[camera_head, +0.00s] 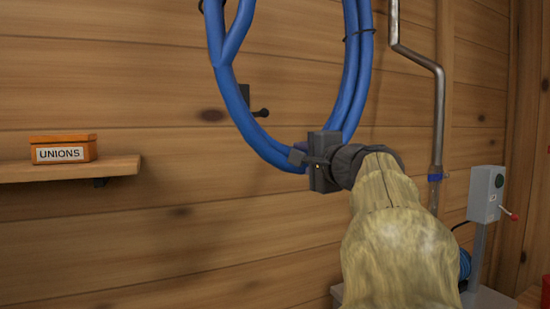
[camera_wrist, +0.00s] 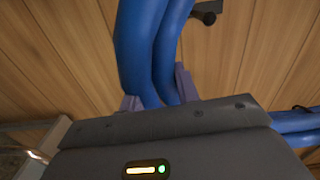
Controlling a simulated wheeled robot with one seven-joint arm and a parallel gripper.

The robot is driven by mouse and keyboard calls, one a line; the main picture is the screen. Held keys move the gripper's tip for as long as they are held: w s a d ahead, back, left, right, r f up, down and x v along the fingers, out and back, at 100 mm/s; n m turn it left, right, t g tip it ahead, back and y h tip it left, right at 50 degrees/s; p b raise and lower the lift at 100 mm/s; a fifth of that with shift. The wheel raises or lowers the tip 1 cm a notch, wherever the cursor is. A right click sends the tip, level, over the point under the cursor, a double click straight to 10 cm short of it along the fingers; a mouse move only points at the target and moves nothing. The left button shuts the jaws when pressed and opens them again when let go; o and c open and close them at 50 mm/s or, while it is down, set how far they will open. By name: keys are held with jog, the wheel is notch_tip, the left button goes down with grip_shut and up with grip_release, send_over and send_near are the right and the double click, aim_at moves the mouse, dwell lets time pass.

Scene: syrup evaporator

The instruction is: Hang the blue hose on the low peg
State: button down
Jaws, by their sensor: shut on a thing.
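The blue hose (camera_head: 356,75) is a coil of several strands, tied with dark bands, that runs out of the top of the head view. My gripper (camera_head: 308,160) is shut on the strands at the coil's bottom. In the wrist view, the blue hose (camera_wrist: 145,45) passes between the two fingers of my gripper (camera_wrist: 158,92). A dark peg (camera_head: 260,112) sticks out of the plank wall and appears inside the loop, just right of its left strands. A dark peg also shows at the top of the wrist view (camera_wrist: 207,14). Whether the hose touches the peg, I cannot tell.
A wooden shelf (camera_head: 75,170) with an orange box marked UNIONS (camera_head: 63,149) is on the wall at left. A metal pipe (camera_head: 438,110) runs down the wall at right. A grey control box (camera_head: 486,194) stands at far right. The wall below the coil's left side is clear.

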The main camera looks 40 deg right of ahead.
notch_tip(320, 180, down, 25)
jog(key=b, duration=2.5)
jog(key=shift+s, duration=0.35)
jog(key=shift+a, duration=0.1)
notch_tip(320, 180, down, 18)
jog(key=b, duration=1.2)
jog(key=shift+w+r, duration=0.1)
jog(key=shift+x, duration=2.2)
